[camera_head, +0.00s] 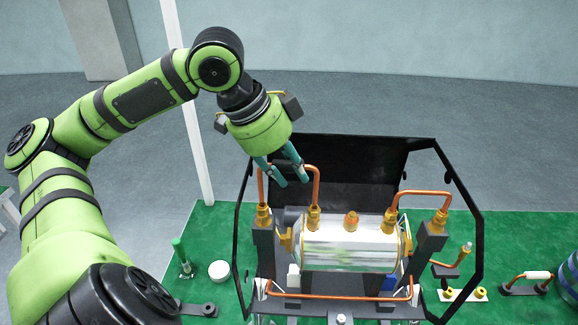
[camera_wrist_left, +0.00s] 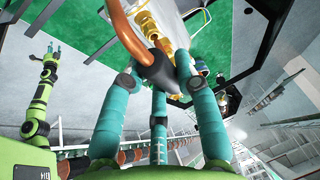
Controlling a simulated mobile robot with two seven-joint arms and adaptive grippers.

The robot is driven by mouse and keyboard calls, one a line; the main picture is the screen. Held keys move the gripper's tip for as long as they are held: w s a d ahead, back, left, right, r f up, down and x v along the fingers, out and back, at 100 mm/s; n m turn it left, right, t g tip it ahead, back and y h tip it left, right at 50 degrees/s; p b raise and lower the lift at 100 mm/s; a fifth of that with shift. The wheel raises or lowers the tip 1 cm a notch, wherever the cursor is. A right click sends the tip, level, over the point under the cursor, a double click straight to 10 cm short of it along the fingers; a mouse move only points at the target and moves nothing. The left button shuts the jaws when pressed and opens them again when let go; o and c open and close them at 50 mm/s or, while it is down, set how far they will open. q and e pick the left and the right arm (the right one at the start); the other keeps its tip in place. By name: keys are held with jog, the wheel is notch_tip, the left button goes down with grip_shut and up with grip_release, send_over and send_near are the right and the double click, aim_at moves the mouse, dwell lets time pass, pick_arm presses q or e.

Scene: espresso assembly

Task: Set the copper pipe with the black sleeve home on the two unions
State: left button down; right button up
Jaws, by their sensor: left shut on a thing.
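The copper pipe (camera_head: 317,185) is an upside-down U over the left end of the boiler. Its two legs point down, with their lower ends at the left brass union (camera_head: 263,216) and the right brass union (camera_head: 313,218). I cannot tell if they are fully seated. My left gripper (camera_head: 284,178) comes from above and is shut on the pipe's top. In the left wrist view the black sleeve (camera_wrist_left: 158,70) sits between the teal fingers, with the copper bend (camera_wrist_left: 124,28) beyond. My right gripper (camera_wrist_left: 52,50) shows small at the left of that view, away from the pipe.
The shiny boiler (camera_head: 350,245) lies in a black frame (camera_head: 474,205) with a raised back panel. Another copper pipe (camera_head: 420,193) arches at its right end. On the green mat (camera_head: 215,240) lie a white-sleeved pipe (camera_head: 538,275), a white cup (camera_head: 219,271) and a union plate (camera_head: 463,295).

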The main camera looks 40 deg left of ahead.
pick_arm(q)
jog(key=shift+f+b, duration=2.45)
jog(key=shift+f, duration=0.05)
dwell(1.0)
dwell(0.7)
jog(key=c, duration=0.9)
grip_release()
jog(key=shift+o, duration=0.2)
jog(key=shift+r, duration=0.1)
jog(key=shift+v, duration=2.95)
jog(key=v, duration=1.2)
